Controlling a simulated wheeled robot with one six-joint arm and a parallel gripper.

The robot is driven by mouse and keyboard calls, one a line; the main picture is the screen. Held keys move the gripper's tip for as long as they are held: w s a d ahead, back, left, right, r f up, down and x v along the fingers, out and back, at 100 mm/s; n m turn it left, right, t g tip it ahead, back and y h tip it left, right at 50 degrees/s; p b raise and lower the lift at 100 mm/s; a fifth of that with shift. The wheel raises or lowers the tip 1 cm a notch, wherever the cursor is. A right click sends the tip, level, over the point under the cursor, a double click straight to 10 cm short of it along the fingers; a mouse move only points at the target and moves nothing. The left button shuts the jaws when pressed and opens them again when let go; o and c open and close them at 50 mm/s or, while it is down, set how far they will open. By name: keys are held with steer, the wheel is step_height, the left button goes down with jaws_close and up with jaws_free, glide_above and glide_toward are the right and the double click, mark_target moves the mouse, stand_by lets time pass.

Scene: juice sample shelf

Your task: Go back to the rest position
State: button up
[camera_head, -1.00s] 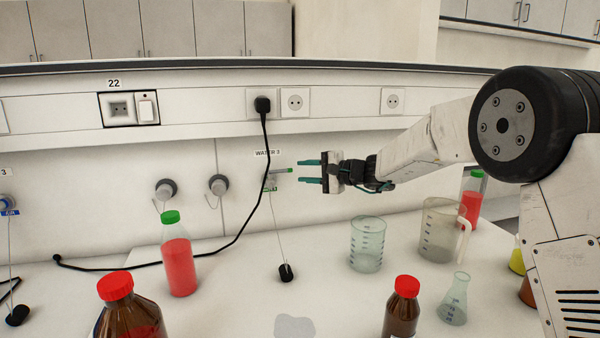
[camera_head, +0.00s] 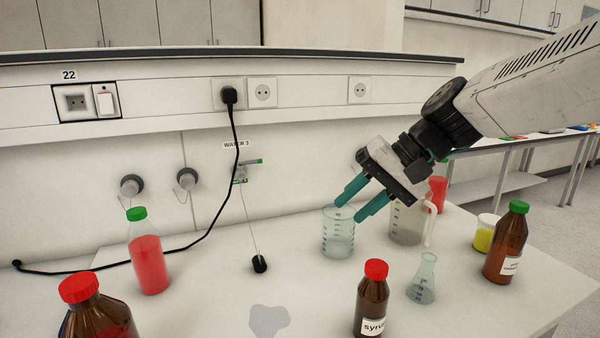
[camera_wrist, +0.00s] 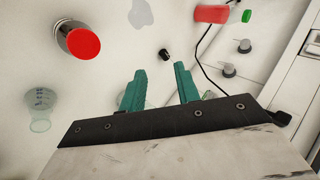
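My gripper (camera_head: 362,205) is open and empty, with its two teal fingers apart. In the head view it hangs above the bench, tilted down to the left, in front of the glass beaker (camera_head: 338,240) and left of the larger jug (camera_head: 406,225). In the wrist view, the fingers (camera_wrist: 160,88) point over the bench with nothing between them.
On the white bench stand a red-capped syrup bottle (camera_head: 371,305), a flask (camera_head: 422,283), a green-capped brown bottle (camera_head: 506,245), a yellow beaker (camera_head: 484,236), a red juice bottle (camera_head: 148,262) and a large brown bottle (camera_head: 95,315). A black cable (camera_head: 205,236) crosses the left.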

steer(key=s+d+f+h, duration=0.4)
steer(key=s+d, duration=0.4)
steer(key=s, duration=0.3)
steer(key=s+d+f+h, duration=0.4)
steer(key=s+d, duration=0.5)
steer(key=s, duration=0.2)
steer(key=shift+f+n, duration=0.15)
steer(key=shift+n, duration=0.15)
